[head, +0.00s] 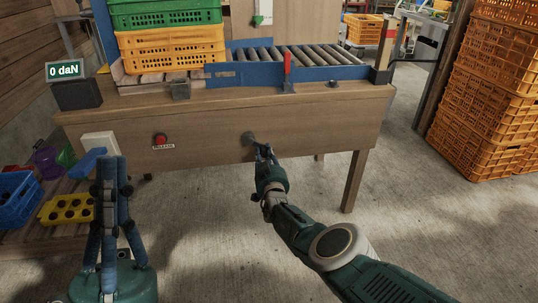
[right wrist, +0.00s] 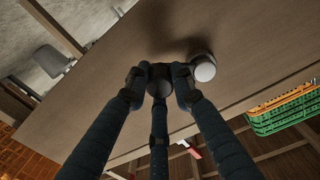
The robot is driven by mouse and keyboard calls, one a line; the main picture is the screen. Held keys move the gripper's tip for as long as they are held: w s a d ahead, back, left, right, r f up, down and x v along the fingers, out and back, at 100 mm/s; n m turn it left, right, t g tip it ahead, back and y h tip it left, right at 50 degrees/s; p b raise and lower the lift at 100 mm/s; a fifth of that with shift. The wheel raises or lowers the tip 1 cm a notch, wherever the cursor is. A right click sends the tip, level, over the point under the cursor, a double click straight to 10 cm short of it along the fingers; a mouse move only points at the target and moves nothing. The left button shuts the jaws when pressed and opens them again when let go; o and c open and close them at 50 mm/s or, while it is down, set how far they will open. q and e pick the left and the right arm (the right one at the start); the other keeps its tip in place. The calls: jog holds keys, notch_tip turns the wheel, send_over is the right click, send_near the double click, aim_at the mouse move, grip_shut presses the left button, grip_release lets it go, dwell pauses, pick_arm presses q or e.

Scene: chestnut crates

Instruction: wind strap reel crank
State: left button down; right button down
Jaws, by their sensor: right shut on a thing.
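The strap reel crank (head: 248,138) is a grey part on the front of the wooden bench (head: 300,122). In the right wrist view its pale round end (right wrist: 204,68) shows right of my fingertips. My right gripper (head: 264,153) is at the crank, its fingers closed on a dark round grip (right wrist: 159,88) close to the bench front; it also shows in the right wrist view (right wrist: 160,75). The fingers partly hide the grip. A display (head: 63,71) reads 0 daN.
A red release button (head: 160,139) sits on the bench front, left of the crank. Yellow and green crates (head: 172,50) stand on the bench by a roller conveyor (head: 290,57). Orange crates (head: 490,95) are stacked at right. The floor before the bench is clear.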

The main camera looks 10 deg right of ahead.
jog(key=shift+a+f, duration=0.15)
jog(key=shift+a, duration=0.05)
dwell(0.5)
jog(key=c, duration=1.5)
grip_release()
jog(key=shift+o, duration=0.2)
jog(key=shift+d, duration=0.2)
